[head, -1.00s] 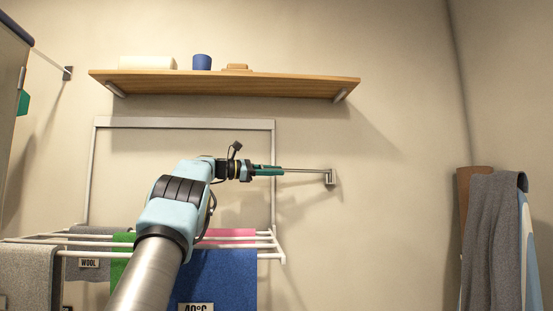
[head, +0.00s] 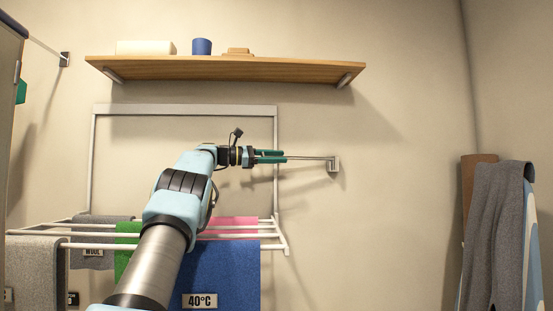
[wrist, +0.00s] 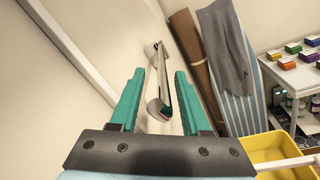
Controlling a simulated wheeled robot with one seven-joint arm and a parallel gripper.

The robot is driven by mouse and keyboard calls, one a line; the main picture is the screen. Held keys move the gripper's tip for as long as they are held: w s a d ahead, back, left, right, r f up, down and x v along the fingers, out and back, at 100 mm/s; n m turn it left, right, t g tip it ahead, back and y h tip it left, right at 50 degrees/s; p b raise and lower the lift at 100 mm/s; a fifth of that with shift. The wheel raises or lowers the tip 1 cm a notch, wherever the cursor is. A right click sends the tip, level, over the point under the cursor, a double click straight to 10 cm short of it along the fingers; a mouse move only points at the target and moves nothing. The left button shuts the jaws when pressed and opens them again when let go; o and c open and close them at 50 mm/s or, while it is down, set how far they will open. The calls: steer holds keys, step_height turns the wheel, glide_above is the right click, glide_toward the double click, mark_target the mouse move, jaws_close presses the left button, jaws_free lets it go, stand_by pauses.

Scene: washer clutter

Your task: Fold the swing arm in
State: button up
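The swing arm (head: 312,158) is a thin metal rod standing out from a small bracket (head: 333,164) on the back wall. In the head view it runs left from the bracket to my gripper (head: 284,155). My gripper's two green fingers are spread apart. In the wrist view the metal swing arm (wrist: 161,92) shows in the gap between the fingers of my gripper (wrist: 160,82), with clear space on both sides. The near end of the rod is close to the fingertips; I cannot tell whether a finger touches it.
A wooden shelf (head: 220,68) is above my arm. A drying rack (head: 186,110) with hanging cloths is behind and below it. An ironing board (wrist: 250,90) with a grey cloth leans at the right. A yellow bin (wrist: 276,148) is at lower right. Another rod and bracket (head: 64,59) are at upper left.

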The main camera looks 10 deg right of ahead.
steer(key=shift+a+f, duration=0.15)
steer(key=shift+a, duration=0.35)
steer(key=a+b, duration=0.1)
steer(key=a, duration=1)
steer(key=shift+s, duration=0.15)
